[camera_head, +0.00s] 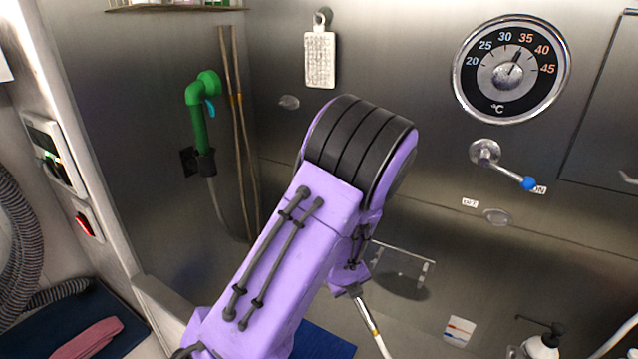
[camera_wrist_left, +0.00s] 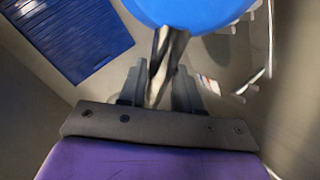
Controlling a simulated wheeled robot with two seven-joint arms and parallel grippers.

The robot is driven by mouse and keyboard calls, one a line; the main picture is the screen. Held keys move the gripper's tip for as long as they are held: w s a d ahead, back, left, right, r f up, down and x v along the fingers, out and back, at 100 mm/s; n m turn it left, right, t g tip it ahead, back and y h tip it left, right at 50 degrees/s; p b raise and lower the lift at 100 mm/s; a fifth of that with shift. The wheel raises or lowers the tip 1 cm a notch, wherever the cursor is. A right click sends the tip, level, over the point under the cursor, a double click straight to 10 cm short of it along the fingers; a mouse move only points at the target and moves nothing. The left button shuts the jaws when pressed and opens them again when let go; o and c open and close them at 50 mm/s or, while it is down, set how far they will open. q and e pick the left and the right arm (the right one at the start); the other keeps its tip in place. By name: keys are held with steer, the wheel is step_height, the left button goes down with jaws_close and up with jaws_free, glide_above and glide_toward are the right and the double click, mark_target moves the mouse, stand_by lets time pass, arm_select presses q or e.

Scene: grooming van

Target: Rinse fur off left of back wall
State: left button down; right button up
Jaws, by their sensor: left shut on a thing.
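My left arm crosses the head view in front of the back wall (camera_head: 440,185), and its gripper is mostly hidden behind it. In the left wrist view my left gripper (camera_wrist_left: 160,88) is shut on a metallic shaft (camera_wrist_left: 165,55) with a large blue rounded end (camera_wrist_left: 190,10). A thin pale rod (camera_head: 372,325) shows below the arm in the head view. A green spray handle (camera_head: 200,95) hangs in a holder on the left wall. Small grey oval patches sit on the back wall, one at left (camera_head: 289,102) and one at right (camera_head: 497,216); I cannot tell if either is fur.
A temperature dial (camera_head: 512,70) and a blue-tipped lever (camera_head: 528,183) are on the back wall. A white tag (camera_head: 320,58) hangs left of the dial. A blue slatted mat (camera_wrist_left: 70,40) lies below. A pump bottle (camera_head: 541,345) stands at lower right.

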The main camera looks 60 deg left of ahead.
arm_select(q)
steer(key=shift+s+a, duration=0.15)
steer(key=shift+a, duration=0.2)
steer(key=shift+w+d, duration=0.3)
steer(key=shift+d, duration=0.25)
steer(key=s+a+f+t+y+b, duration=0.1)
steer(key=s+a+f+b, duration=0.4)
steer(key=b, duration=0.6)
steer(key=shift+s+a+f+y, duration=0.3)
steer(key=shift+s+a+y, duration=0.2)
steer(key=shift+s+a, duration=0.55)
steer(key=shift+w+a, duration=0.1)
